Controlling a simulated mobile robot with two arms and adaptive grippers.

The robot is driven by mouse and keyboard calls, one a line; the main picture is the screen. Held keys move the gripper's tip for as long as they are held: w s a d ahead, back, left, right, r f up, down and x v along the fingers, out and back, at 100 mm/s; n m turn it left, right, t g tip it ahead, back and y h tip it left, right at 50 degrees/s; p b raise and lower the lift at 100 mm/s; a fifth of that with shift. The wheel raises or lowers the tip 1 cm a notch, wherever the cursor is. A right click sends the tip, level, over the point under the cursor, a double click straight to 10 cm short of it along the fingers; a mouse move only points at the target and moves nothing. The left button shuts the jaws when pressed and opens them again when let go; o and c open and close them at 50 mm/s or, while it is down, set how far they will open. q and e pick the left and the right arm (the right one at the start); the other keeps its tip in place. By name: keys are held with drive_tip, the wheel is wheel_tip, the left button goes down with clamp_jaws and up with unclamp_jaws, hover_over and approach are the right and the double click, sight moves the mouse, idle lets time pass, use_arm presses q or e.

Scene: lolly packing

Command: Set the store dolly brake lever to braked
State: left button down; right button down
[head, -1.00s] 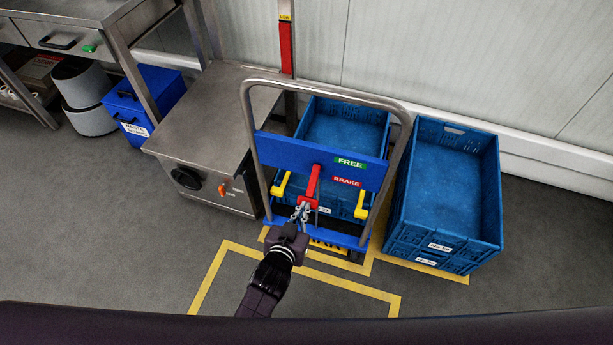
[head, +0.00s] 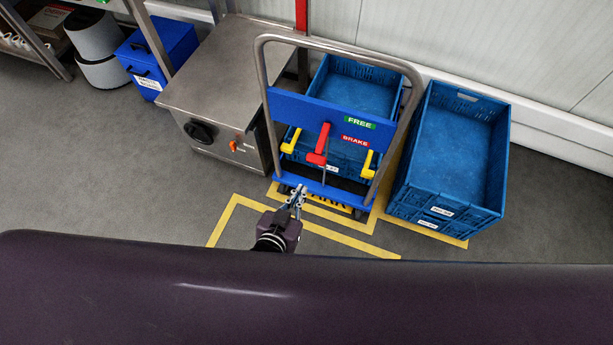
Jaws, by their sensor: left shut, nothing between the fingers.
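The store dolly (head: 300,107) has a blue panel with a green FREE label (head: 360,122) and a red BRAKE label (head: 356,141). Its red brake lever (head: 322,143) hangs down from the panel, to the left of the labels, with its red grip at the lower end, below the height of the BRAKE label. My left gripper (head: 299,190) is shut and empty, in front of the dolly and below the lever, apart from it in the picture. My right gripper is not in view.
Yellow handles (head: 291,141) flank the lever. Blue crates (head: 393,190) stand right of the dolly, and a steel cabinet (head: 205,95) stands left. Yellow lines (head: 222,219) mark the grey floor. My dark body fills the bottom.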

use_arm(q)
drive_tip(key=shift+s+a+f, duration=0.1)
drive_tip(key=shift+s+a, duration=0.05)
drive_tip(key=shift+s, duration=0.4)
drive_tip(key=shift+s+a+f, duration=0.1)
drive_tip(key=shift+s, duration=0.4)
drive_tip(key=s+a+f+g+y, duration=0.1)
drive_tip(key=s+a+f+g, duration=0.15)
drive_tip(key=s+f, duration=0.4)
drive_tip(key=s+a+f+g, duration=0.1)
drive_tip(key=s+a+f, duration=0.2)
drive_tip(key=f, duration=0.6)
drive_tip(key=s+a+f+g+y, duration=0.1)
drive_tip(key=s+a+f+g, duration=0.1)
drive_tip(key=s+f, duration=0.35)
drive_tip(key=s+a+f+g+y, duration=0.1)
drive_tip(key=s+a+f+g, duration=0.1)
drive_tip(key=s+a+f, duration=0.3)
drive_tip(key=s+a+f+n+g, duration=0.1)
drive_tip(key=s+a+f+g, duration=0.2)
drive_tip(key=s, duration=0.9)
drive_tip(key=a+f, duration=0.3)
drive_tip(key=f, duration=0.1)
drive_tip(key=shift+s+a+f+g+y, duration=0.2)
drive_tip(key=shift+s+f+g+y, duration=0.05)
drive_tip(key=shift+g+y, duration=0.15)
